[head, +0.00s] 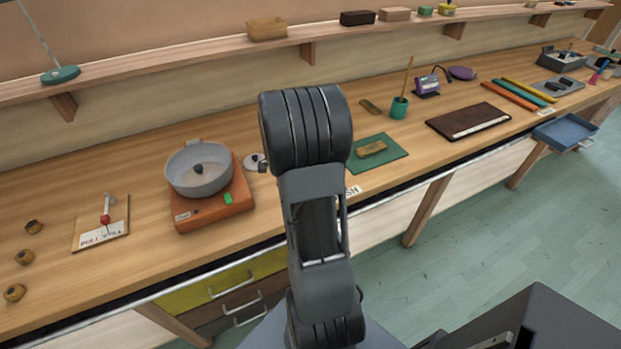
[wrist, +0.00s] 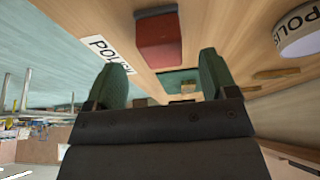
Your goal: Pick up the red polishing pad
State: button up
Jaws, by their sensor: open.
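I cannot tell the exact distance. In the head view my arm hides the pad and the gripper.
A white polish label (wrist: 110,52) lies left of the pad, a round tin (wrist: 308,30) right. A green mat (head: 395,145) bears a brown block (head: 371,149). A grey pan (head: 199,170) sits on an orange base (head: 214,212). A shelf (head: 190,54) runs along the wall.

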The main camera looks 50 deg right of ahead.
jog(key=shift+p+x, duration=0.5)
jog(key=shift+x, duration=1.9)
jog(key=shift+d, duration=0.15)
jog(key=shift+r, duration=0.1)
jog(key=c, duration=1)
jog(key=shift+w, duration=0.1)
jog(key=shift+c, duration=0.2)
